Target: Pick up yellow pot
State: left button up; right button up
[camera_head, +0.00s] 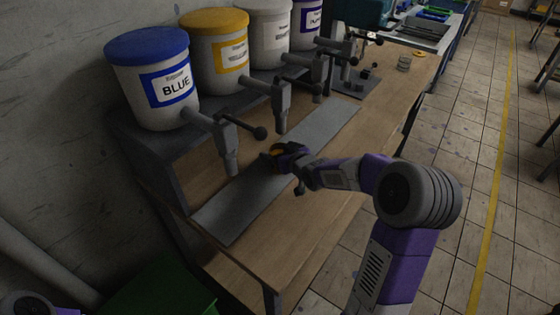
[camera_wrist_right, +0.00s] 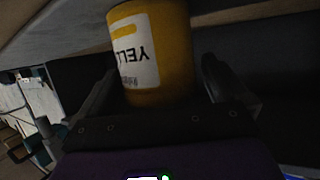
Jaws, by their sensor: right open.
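The yellow pot (camera_wrist_right: 155,55) is a small yellow cylinder with a white label that reads upside down in the right wrist view. In the head view only a small patch of it (camera_head: 277,151) shows at my right gripper (camera_head: 287,156), on the grey mat below the dispensers. My right gripper is open, with one finger on each side of the pot. I cannot tell whether either finger touches it. My left gripper is not in view.
Blue (camera_head: 148,82), yellow (camera_head: 215,52) and grey-white (camera_head: 268,35) containers with taps stand on a raised shelf behind the mat (camera_head: 232,208). Another is partly visible beyond. The wooden table (camera_head: 318,212) is clear in front. A green bin (camera_head: 165,290) is below left.

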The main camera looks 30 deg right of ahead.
jog(key=shift+r, duration=0.1)
jog(key=c, duration=1.2)
